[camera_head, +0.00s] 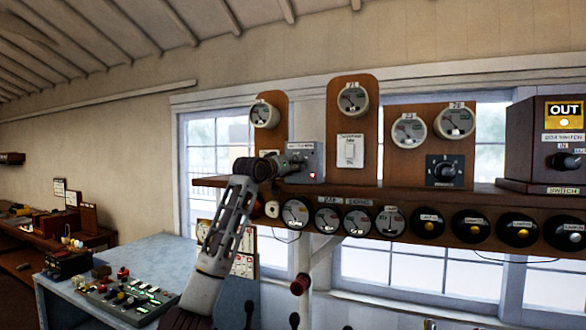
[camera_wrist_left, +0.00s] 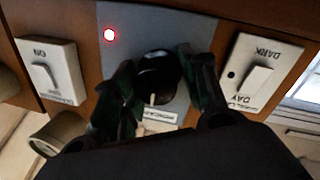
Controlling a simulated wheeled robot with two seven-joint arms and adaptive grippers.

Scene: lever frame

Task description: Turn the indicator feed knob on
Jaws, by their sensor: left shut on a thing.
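The indicator feed knob (camera_wrist_left: 158,72) is a round black knob on a grey plate (camera_wrist_left: 203,37) in the left wrist view. A white pointer mark on it faces the label at the plate's lower edge. A red lamp (camera_wrist_left: 109,35) is lit on the plate. My left gripper (camera_wrist_left: 158,92) has a dark finger on each side of the knob and is shut on it. In the head view the grey switch box (camera_head: 312,160) sits on the wooden shelf, and my left gripper (camera_head: 279,165) reaches its left side, hiding the knob. My right gripper is not in view.
White switches flank the plate: an ON switch (camera_wrist_left: 48,72) and a DARK/DAY switch (camera_wrist_left: 255,78). Round gauges (camera_head: 295,213) line the shelf front. A black rotary switch (camera_head: 444,171) is further right. A blue desk with a control panel (camera_head: 130,297) stands lower left.

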